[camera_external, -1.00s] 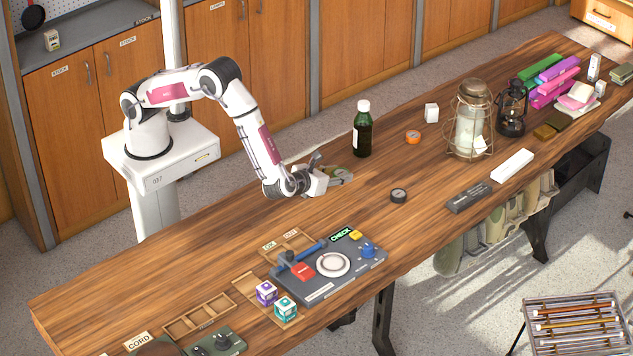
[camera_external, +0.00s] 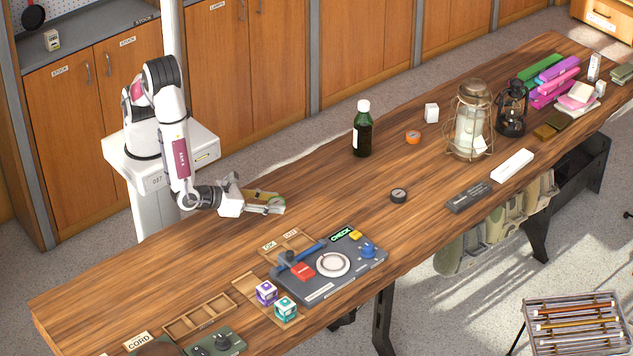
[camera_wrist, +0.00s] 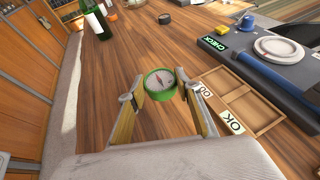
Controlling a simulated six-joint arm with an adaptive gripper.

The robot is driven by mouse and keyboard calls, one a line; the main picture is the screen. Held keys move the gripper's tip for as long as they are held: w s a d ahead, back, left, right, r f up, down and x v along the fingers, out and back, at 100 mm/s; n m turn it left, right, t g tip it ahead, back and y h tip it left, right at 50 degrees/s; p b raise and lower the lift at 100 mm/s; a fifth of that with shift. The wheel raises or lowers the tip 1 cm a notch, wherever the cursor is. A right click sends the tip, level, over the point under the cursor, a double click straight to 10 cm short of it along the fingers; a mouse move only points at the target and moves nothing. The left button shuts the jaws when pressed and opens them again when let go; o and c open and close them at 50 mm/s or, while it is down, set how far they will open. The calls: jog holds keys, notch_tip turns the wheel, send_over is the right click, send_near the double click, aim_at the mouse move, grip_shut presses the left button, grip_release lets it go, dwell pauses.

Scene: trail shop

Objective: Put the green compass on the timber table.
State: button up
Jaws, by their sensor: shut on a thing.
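The green compass (camera_wrist: 160,86) has a green rim and a white dial with a red needle. It sits between my gripper's fingertips (camera_wrist: 158,90) in the wrist view, dial facing up. In the external view my gripper (camera_external: 268,204) is shut on it over the timber table (camera_external: 330,190), near its back edge. There the fingers mostly hide the compass. The table is long, with brown planks; I cannot tell how large the gap below the compass is.
A dark round compass-like item (camera_external: 398,196) and an orange one (camera_external: 413,136) lie to the right. In front are a labelled wooden tray (camera_wrist: 243,104) and a grey check station (camera_external: 318,284). Bare wood lies left of the tray.

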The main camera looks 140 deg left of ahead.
jog(key=d+m+t, duration=0.1)
jog(key=d, duration=0.3)
jog(key=d+r+m+t+h, duration=0.1)
jog(key=d, duration=0.3)
jog(key=d+m+t+h, duration=0.1)
jog(key=d, duration=0.3)
jog(key=shift+s+d+r, duration=0.1)
jog(key=shift+d+r, duration=0.15)
jog(key=shift+r, duration=0.15)
jog(key=shift+a, duration=0.15)
